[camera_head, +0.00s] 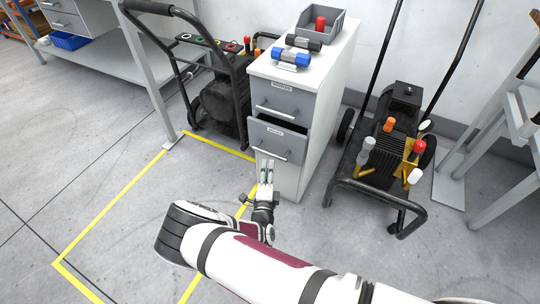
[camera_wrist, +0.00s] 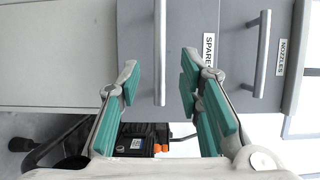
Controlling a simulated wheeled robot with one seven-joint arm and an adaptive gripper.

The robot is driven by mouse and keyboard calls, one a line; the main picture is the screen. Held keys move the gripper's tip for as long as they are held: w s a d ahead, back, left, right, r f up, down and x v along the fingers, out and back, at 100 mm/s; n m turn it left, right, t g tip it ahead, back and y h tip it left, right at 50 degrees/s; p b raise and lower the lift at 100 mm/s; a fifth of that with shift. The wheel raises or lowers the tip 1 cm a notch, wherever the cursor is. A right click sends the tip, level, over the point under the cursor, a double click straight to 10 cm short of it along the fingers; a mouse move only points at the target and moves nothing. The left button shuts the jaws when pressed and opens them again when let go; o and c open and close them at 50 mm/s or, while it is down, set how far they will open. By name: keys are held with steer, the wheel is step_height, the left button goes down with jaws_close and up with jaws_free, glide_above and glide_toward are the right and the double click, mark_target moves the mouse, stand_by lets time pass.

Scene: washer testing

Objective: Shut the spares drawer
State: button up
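The grey spares drawer (camera_head: 277,139) is the lower drawer of a white cabinet, and it stands pulled out in the head view. Its front also fills the middle of the wrist view (camera_wrist: 185,28), turned sideways, with a "SPARE" label partly hidden by a finger. Its bar handle (camera_wrist: 160,50) lies between my fingers in that picture. My gripper (camera_head: 266,168) is open and empty, in front of and just below the drawer front. Its green-padded fingers show in the wrist view (camera_wrist: 160,76). I cannot tell whether a finger touches the drawer.
The nozzles drawer (camera_head: 284,99) above is shut. On the cabinet top (camera_head: 262,67) are a grey bin (camera_head: 331,28) and blue and black cylindrical parts. A black machine on a wheeled frame (camera_head: 390,150) stands to the right, another cart (camera_head: 215,105) to the left. Floor in front is clear.

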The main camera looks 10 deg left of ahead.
mark_target(270, 154)
steer(key=w, duration=0.2)
steer(key=w+b, duration=0.1)
steer(key=w, duration=0.2)
steer(key=w+b, duration=0.1)
steer(key=w, duration=0.1)
steer(key=shift+w+a, duration=0.25)
steer(key=shift+w, duration=0.15)
jaws_close()
